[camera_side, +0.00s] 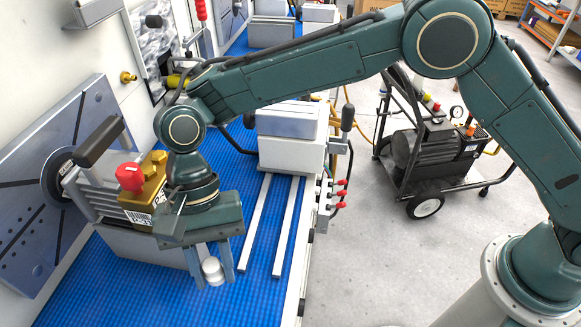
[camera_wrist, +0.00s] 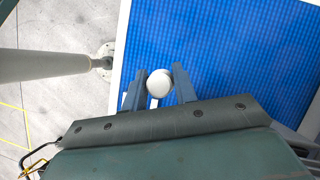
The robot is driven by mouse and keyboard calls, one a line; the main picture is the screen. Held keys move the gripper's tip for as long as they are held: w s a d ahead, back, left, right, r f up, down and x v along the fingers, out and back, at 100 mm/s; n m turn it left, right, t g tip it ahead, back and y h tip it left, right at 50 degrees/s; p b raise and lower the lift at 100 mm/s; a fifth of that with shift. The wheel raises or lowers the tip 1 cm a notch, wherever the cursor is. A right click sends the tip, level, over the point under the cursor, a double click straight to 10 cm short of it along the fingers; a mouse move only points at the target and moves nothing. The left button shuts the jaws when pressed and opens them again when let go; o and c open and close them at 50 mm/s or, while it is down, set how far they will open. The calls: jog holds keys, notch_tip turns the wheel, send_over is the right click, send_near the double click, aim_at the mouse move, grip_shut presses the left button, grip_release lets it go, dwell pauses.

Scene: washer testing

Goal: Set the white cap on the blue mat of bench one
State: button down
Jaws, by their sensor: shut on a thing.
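The white cap (camera_side: 212,269) is between the two fingers of my gripper (camera_side: 212,264) in the side view. In the wrist view the round white cap (camera_wrist: 159,83) also sits between the fingertips of my gripper (camera_wrist: 160,85). My gripper is shut on it and points down over the blue mat (camera_side: 150,300). The blue mat fills much of the wrist view (camera_wrist: 230,45). The gap between cap and mat is hard to judge, so I cannot tell whether they touch.
A machine with a red knob (camera_side: 130,176) and brass block stands on the bench left of my gripper. Two pale rails (camera_side: 257,222) lie on the mat to the right, leading to a white-grey box (camera_side: 287,135). The mat's front area is clear.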

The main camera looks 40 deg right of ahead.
aim_at(226, 325)
jog(key=shift+g, duration=0.3)
jog(key=s, duration=0.1)
jog(key=s+a+f, duration=0.2)
jog(key=shift+s+a, duration=0.1)
jog(key=shift+s, duration=0.25)
jog(key=shift+f, duration=0.1)
jog(key=shift+f, duration=3.3)
jog(key=shift+f, duration=0.5)
jog(key=c, duration=1)
grip_release()
jog(key=shift+c, duration=0.2)
jog(key=shift+w, duration=0.1)
